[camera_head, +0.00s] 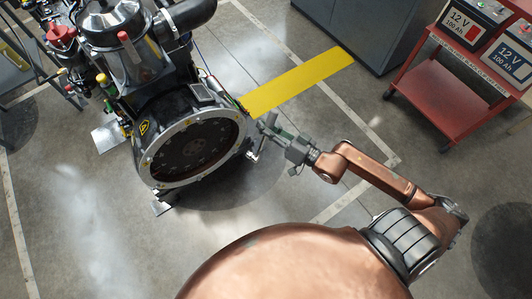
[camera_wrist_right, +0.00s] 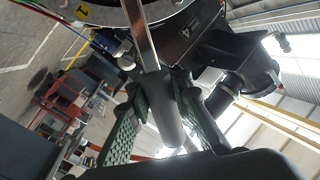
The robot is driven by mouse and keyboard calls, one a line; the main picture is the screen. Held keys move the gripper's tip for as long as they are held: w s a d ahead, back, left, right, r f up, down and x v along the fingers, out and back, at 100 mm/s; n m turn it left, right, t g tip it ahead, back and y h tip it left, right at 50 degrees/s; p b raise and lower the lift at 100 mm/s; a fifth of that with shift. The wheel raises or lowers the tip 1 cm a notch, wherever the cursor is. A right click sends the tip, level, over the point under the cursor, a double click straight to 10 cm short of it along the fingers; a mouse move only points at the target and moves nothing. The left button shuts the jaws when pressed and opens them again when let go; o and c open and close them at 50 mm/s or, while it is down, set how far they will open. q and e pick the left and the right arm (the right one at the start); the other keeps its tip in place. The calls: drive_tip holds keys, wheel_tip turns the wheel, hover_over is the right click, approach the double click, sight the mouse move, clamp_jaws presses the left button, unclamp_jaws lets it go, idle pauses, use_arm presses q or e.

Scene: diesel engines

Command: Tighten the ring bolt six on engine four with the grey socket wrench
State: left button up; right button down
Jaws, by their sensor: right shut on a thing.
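The engine (camera_head: 165,80) stands at the upper left in the head view, with its round silver flywheel ring (camera_head: 150,178) facing me. A label with a 4 (camera_wrist_right: 192,24) shows on it in the wrist view. My right gripper (camera_head: 268,128) is just right of the ring. It is shut on the grey socket wrench (camera_head: 252,155). In the right wrist view the wrench's grey handle (camera_wrist_right: 165,115) sits between the fingers, and its silver shaft (camera_wrist_right: 143,38) runs up toward the ring's edge. I cannot tell whether the socket sits on a bolt. My left gripper is not in view.
A red cart (camera_head: 440,85) with batteries stands at the upper right. A grey cabinet (camera_head: 365,30) is at the back. The floor between engine and cart is clear.

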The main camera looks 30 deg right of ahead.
drive_tip(key=w+d+f+m+h+b, duration=0.25)
drive_tip(key=f+m+b, duration=0.25)
drive_tip(key=f, duration=0.9)
drive_tip(key=w+d+f+m+t+h+b, duration=0.15)
drive_tip(key=d+f+m+b, duration=0.35)
drive_tip(key=f, duration=0.8)
drive_tip(key=w+f+m+h+b, duration=0.15)
drive_tip(key=f+m+b, duration=0.35)
drive_tip(key=f, duration=0.9)
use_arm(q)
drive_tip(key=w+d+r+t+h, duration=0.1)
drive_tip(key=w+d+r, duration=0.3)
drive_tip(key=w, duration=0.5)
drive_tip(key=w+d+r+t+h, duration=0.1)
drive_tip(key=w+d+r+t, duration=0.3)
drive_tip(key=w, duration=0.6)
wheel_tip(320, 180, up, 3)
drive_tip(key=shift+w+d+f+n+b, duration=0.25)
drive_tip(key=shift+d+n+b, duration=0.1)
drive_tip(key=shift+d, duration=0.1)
use_arm(e)
drive_tip(key=w, duration=0.7)
drive_tip(key=shift+m+h, duration=0.35)
drive_tip(key=shift+m, duration=0.05)
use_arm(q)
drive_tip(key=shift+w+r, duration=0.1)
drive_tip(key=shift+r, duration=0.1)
use_arm(e)
drive_tip(key=shift+a, duration=0.1)
